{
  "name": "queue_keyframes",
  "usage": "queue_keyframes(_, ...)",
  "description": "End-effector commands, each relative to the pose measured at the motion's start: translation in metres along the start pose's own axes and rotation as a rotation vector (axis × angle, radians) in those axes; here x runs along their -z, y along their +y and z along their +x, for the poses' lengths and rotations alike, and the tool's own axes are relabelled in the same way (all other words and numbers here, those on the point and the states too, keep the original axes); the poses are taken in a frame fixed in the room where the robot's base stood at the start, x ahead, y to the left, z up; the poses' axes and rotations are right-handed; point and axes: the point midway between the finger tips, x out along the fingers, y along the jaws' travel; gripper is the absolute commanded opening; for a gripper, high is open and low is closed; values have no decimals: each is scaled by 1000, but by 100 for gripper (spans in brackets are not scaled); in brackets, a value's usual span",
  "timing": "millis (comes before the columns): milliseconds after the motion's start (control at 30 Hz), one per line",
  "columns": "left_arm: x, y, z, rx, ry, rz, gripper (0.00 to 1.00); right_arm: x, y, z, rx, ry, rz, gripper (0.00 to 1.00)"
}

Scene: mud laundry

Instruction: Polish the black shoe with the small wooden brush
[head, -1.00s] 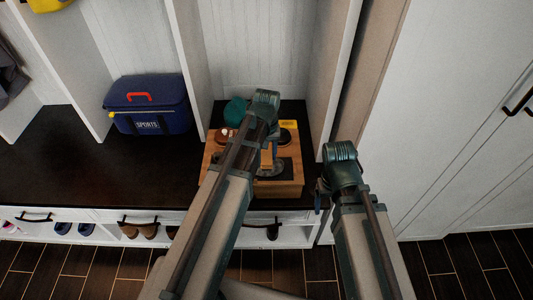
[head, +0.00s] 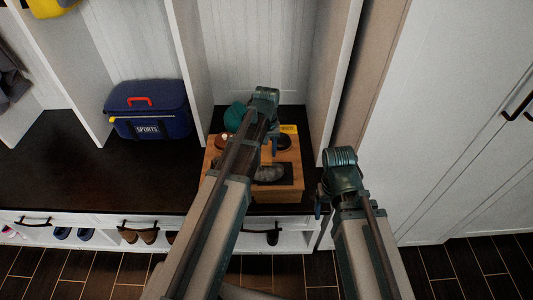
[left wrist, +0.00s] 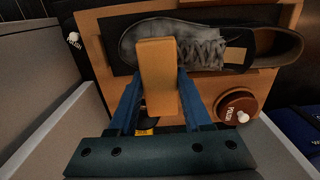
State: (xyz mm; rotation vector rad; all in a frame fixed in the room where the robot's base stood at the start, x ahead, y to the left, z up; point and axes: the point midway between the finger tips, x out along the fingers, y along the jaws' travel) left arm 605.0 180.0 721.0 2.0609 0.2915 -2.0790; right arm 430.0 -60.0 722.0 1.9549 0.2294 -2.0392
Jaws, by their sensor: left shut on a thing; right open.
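The shoe (head: 270,174) lies on a dark pad on the wooden shoe-care box (head: 280,196). In the left wrist view the shoe (left wrist: 203,50) looks dull grey over black, with laces and a brown-lined opening at right. My left gripper (head: 272,146) is shut on the small wooden brush (left wrist: 157,75). The brush overlaps the toe end of the shoe in that view; I cannot tell whether it touches.
A red-brown polish tin (left wrist: 237,106) sits beside the shoe. A dark tin (head: 284,142) and a yellow item (head: 289,129) are at the box's back. A teal object (head: 236,115) stands behind. Cubby walls flank the box; a blue sports cooler (head: 148,108) is left.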

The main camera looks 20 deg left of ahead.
Motion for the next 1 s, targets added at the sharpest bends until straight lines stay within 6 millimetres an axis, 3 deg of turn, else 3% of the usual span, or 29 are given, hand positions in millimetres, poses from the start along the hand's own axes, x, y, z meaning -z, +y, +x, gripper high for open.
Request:
queue_keyframes(433, -2, -1, 0, 1, 3, 0, 5, 0, 0, 0, 0, 0, 0, 79)
queue_keyframes(1000, -36, -1, -3, 1, 2, 0, 5, 0, 0, -3, 0, 0, 0, 79)
